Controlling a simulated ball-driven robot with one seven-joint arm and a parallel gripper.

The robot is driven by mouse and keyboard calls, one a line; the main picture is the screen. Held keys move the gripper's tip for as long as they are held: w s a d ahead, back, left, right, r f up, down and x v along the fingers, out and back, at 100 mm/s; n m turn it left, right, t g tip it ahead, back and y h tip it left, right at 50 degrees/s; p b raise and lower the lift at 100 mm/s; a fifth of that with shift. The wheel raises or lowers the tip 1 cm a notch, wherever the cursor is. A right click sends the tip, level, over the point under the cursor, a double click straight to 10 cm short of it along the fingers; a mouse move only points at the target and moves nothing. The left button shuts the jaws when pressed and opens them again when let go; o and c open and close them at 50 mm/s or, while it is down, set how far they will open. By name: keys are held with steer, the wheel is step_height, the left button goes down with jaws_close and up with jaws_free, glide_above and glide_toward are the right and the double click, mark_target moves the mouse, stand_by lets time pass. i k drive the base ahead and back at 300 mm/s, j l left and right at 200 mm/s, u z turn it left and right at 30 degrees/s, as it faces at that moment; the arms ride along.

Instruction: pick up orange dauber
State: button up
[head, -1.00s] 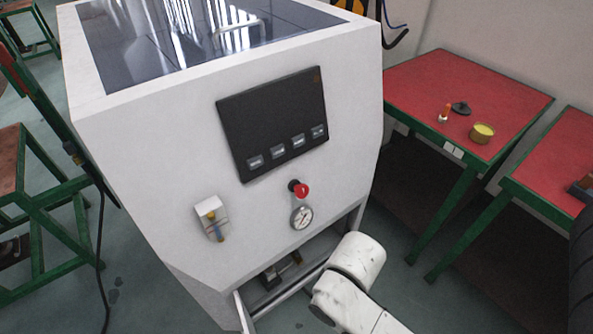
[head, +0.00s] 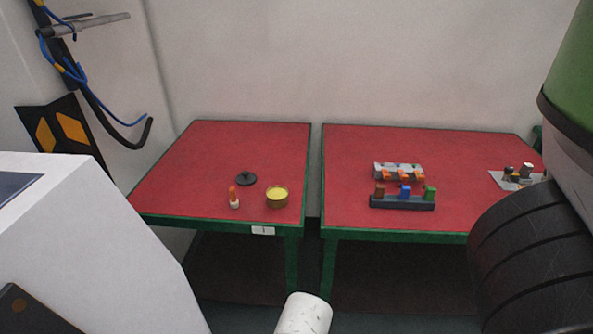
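The orange dauber (head: 234,198) is a small upright piece with an orange top and a white lower part. It stands near the front edge of the left red table, left of a yellow-topped round tin (head: 277,197) and in front of a black disc-shaped piece (head: 246,179) with a small knob. Nothing touches the dauber. My gripper is out of view; only a white link of my arm shows at the bottom centre, well short of the tables.
The left red table (head: 165,185) has a green frame and a narrow gap to the right red table (head: 350,215). That one holds a dark rack (head: 402,203) with coloured pieces and a grey rack (head: 398,171). The white machine (head: 90,250) blocks the lower left. A large ribbed black-and-green object stands at right.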

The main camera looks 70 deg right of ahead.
mark_target(235, 203)
steer(key=z, duration=0.95)
